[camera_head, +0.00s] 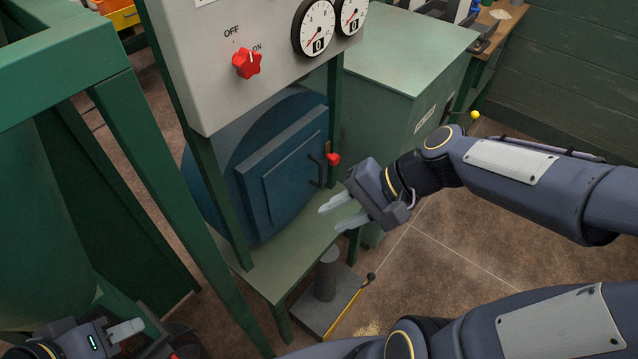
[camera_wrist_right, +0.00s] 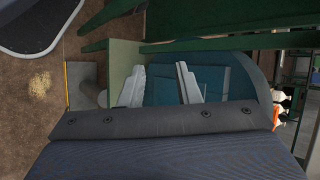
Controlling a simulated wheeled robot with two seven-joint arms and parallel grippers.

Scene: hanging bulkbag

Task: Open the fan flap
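No part is clearly marked as the fan flap. A blue round housing (camera_head: 215,165) has a square blue door (camera_head: 280,170) with a dark handle (camera_head: 318,172) and a red knob (camera_head: 334,159). A lever with a yellow ball (camera_head: 474,115) stands by the green cabinet, behind my right arm. My right gripper (camera_head: 329,219) is open and empty, in front of and below the door handle. In the right wrist view its fingers (camera_wrist_right: 159,68) are apart with the blue housing (camera_wrist_right: 250,85) beyond them. My left gripper (camera_head: 125,331) is at the bottom left, partly cut off.
A grey panel (camera_head: 200,60) with a red OFF/ON knob (camera_head: 246,63) and two gauges (camera_head: 317,28) hangs above the housing. The green cabinet (camera_head: 410,50) stands behind. Green frame posts (camera_head: 150,170) stand left. Floor at right is clear.

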